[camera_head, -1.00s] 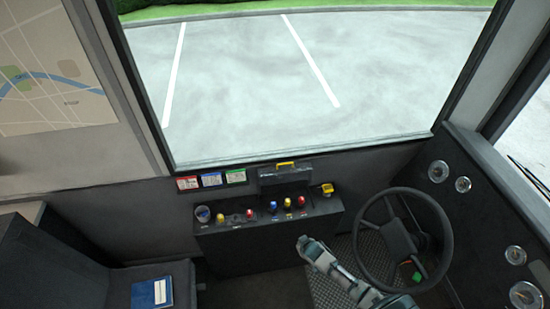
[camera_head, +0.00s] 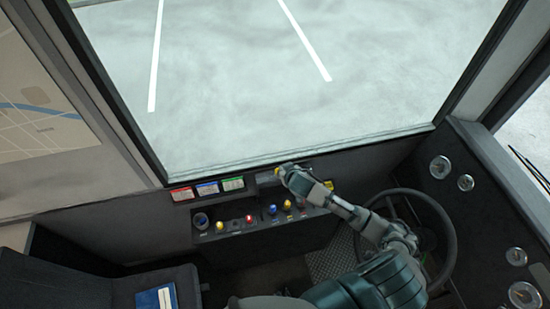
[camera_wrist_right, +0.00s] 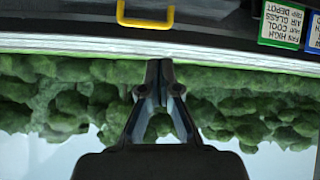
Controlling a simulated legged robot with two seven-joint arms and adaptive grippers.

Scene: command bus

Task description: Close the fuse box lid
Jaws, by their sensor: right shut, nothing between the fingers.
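The fuse box lid (camera_head: 266,180) is a dark grey panel standing raised at the back of the control console, below the windshield. My right forearm and hand hide much of it in the head view. Its yellow handle (camera_wrist_right: 146,24) shows at the top of the right wrist view. My right gripper (camera_head: 283,172) is at the lid's upper edge. In the wrist view the shut, empty fingertips (camera_wrist_right: 160,66) are a little apart from the handle in the picture; I cannot tell the depth between them. My left gripper is out of view.
The console (camera_head: 240,241) carries several colored knobs below the lid. Three label cards (camera_head: 207,188) are left of it. The steering wheel (camera_head: 452,235) is beside and under my right arm. A blue book (camera_head: 157,299) lies on the seat at left.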

